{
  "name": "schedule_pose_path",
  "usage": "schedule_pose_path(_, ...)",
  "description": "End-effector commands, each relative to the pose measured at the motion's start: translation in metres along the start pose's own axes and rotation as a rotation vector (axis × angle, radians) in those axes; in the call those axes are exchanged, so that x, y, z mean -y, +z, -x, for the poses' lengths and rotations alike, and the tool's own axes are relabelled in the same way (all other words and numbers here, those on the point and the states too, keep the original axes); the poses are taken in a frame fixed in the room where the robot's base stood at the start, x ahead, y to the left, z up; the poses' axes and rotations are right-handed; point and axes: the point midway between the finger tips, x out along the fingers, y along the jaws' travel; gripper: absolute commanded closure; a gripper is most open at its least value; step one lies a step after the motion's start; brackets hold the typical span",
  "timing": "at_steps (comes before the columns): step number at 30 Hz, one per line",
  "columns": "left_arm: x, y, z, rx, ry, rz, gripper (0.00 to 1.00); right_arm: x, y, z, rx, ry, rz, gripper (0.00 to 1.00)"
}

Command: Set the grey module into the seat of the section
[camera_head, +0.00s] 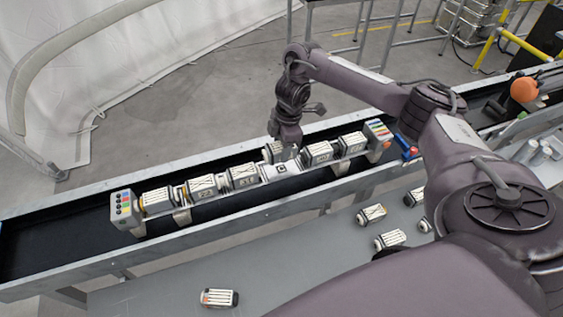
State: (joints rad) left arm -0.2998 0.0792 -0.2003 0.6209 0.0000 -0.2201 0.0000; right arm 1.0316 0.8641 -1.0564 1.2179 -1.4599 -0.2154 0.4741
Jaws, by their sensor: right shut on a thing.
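The section is a row of white-and-grey modules between two grey end blocks, the left one (124,206) with coloured dots and the right one (378,134) with coloured stripes. A pale seat (281,171) with a dark mark shows between the modules near the middle of the row. My right gripper (284,151) points down just behind this seat. It is shut on the grey module (272,151), which is partly hidden by the fingers. I cannot tell whether the module touches the seat. My left gripper is not in view.
The section stands in a long dark trough (50,250) with metal edges. Several loose modules lie on the grey table in front, one (219,298) at the lower left. An orange ball (524,90) is at the far right. My right arm covers the right side.

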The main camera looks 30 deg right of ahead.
Motion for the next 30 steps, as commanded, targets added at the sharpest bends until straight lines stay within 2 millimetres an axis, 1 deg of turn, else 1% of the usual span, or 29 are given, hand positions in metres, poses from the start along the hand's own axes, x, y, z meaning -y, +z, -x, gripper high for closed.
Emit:
schedule_pose_path(1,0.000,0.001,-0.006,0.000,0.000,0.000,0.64,0.000,0.000,-0.011,-0.003,0.000,0.000,0.95)
schedule_pose_path(8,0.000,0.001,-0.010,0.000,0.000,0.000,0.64,-0.001,0.003,-0.024,-0.002,0.002,0.002,0.95)
schedule_pose_path(10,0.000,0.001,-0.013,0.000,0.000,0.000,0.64,0.000,0.004,-0.032,-0.001,0.000,0.000,0.95)
schedule_pose_path(15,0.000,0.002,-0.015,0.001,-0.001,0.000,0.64,0.000,0.007,-0.054,-0.002,0.000,0.000,0.95)
schedule_pose_path(23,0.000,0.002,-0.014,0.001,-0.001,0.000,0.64,-0.001,0.008,-0.056,-0.001,0.003,0.001,0.95)
schedule_pose_path(27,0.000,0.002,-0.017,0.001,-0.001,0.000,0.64,-0.001,0.009,-0.060,-0.001,0.002,0.001,0.95)
schedule_pose_path(28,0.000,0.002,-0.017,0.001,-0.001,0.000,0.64,-0.001,0.009,-0.060,0.000,0.001,0.001,0.57)
schedule_pose_path(30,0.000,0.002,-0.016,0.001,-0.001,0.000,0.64,-0.001,0.009,-0.060,0.000,0.001,0.001,0.48)
